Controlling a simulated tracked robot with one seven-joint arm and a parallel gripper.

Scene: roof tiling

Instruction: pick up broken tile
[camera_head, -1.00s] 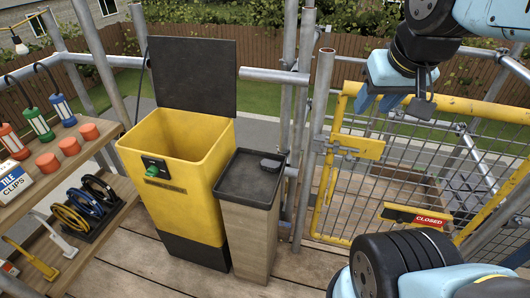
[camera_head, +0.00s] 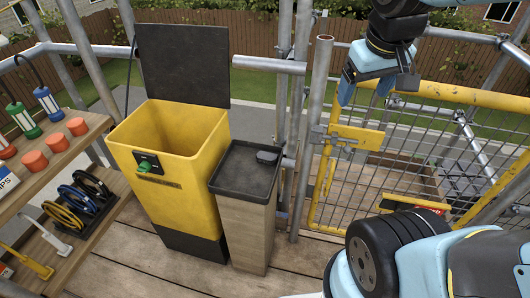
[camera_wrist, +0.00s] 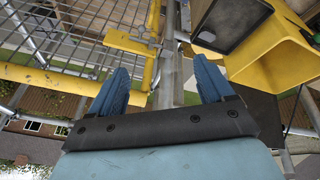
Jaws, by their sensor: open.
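I cannot make out a broken tile in either view. My gripper (camera_head: 366,92) has blue fingers and is at the upper right of the head view, in front of the yellow mesh gate (camera_head: 385,165). It is open and empty. In the wrist view its two fingers (camera_wrist: 161,75) stand apart with nothing between them. A yellow bin (camera_head: 172,195) with its black lid (camera_head: 182,68) raised stands left of my gripper. The visible inside of the bin shows no tile.
Scaffold poles (camera_head: 316,120) rise between pedestal and gate. Shelves at left hold lamps, orange pucks (camera_head: 55,142) and tape or strap rolls (camera_head: 75,205).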

